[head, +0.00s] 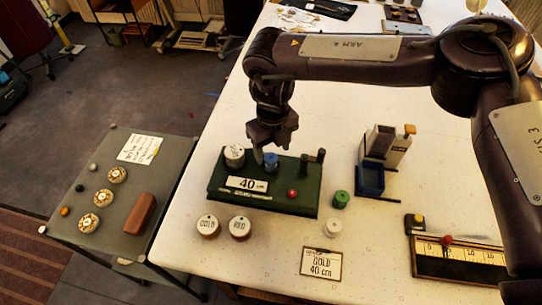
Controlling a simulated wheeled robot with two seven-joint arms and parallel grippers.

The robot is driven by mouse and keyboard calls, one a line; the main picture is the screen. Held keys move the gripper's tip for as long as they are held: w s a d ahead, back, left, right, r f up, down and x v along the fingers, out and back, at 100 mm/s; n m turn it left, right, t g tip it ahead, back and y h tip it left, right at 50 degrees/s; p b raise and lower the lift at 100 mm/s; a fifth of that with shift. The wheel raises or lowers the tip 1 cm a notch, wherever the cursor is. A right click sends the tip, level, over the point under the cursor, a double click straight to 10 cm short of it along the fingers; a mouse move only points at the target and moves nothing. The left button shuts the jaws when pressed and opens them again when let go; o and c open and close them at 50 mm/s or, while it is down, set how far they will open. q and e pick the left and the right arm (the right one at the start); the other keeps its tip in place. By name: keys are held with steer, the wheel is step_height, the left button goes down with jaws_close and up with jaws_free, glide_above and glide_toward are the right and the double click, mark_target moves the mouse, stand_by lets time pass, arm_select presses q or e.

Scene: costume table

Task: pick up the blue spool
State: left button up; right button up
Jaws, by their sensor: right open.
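The blue spool (271,160) stands upright on the green stand (222,180), behind its "40 cm" card. My right gripper (270,150) points down from above, its jaws open, with the fingertips close around or just over the spool's top. I cannot tell whether they touch it. The gripper hides part of the area above the spool. My left gripper is not in view.
A green spool (341,199), a white spool (333,228), gold and red tubs (208,226), a blue bin (371,180) and a ruler box (458,262) stand nearby.

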mark_target(271, 157)
steer(key=f+p, duration=0.1)
steer(key=f, duration=0.2)
steer(key=shift+a+f+p, duration=0.15)
steer(key=shift+a+p, duration=0.05)
steer(key=shift+p, duration=0.1)
steer(key=shift+f, duration=0.3)
steer(key=c, duration=0.6)
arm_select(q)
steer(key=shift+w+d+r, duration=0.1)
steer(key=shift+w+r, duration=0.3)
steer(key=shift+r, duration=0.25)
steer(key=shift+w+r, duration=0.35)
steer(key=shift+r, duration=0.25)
arm_select(e)
steer(key=c, duration=0.5)
